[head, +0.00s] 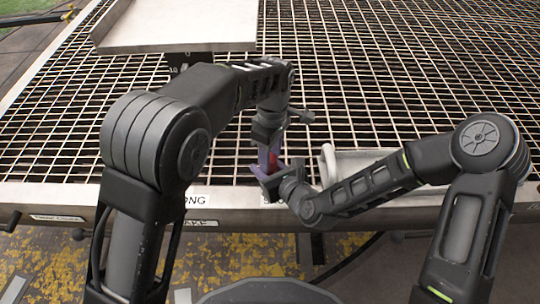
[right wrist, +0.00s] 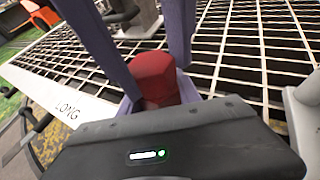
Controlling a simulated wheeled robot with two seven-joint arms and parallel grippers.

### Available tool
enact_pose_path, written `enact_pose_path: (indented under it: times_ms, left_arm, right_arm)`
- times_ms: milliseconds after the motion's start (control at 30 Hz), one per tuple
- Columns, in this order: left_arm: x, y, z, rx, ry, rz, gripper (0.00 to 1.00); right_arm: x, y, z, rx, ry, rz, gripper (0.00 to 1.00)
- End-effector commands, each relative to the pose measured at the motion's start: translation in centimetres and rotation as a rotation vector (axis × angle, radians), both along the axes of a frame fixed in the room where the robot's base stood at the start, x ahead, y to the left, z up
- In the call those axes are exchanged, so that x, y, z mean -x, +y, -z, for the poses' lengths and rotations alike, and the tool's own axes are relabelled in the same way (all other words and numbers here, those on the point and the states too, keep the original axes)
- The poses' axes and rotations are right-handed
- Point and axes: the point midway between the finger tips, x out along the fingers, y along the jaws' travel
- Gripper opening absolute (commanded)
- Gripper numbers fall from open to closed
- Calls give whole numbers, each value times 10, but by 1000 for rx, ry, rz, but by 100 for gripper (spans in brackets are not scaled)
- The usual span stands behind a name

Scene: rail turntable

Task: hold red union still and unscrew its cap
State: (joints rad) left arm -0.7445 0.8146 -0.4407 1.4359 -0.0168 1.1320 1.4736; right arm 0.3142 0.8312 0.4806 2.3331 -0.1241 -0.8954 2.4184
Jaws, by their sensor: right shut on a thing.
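The red union (head: 272,161) stands upright at the near edge of the grating, small and mostly covered by fingers in the head view. In the right wrist view a red faceted part of the union (right wrist: 156,78) shows large between purple-grey fingers. My right gripper (head: 268,181) comes in low from the right and is shut on the union. My left gripper (head: 270,152) points down from above, its fingers beside the red part. Whether they press on it is unclear. The seam between cap and body is hidden.
A light grey curved fixture (head: 328,163) is just right of the grippers, partly behind my right arm. A labelled rail (head: 60,205) forms the near edge.

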Motion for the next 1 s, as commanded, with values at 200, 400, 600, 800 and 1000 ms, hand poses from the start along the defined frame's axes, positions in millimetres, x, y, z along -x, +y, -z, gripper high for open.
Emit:
enact_pose_path:
  times_ms: [200,400,600,800,1000]
  left_arm:
    - [6,-5,5,5,15,9,59]
    - [8,-6,5,3,21,11,61]
    - [9,-6,5,1,25,12,51]
    - [10,-6,6,0,25,12,65]
    - [10,-6,6,0,25,12,65]
  right_arm:
    - [-1,5,-6,-7,-15,-9,0]
    - [-3,4,-7,-7,-17,-5,0]
    - [-5,3,-7,-7,-20,0,0]
    - [-6,3,-8,-8,-22,1,0]
    - [-6,2,-8,-8,-22,3,0]
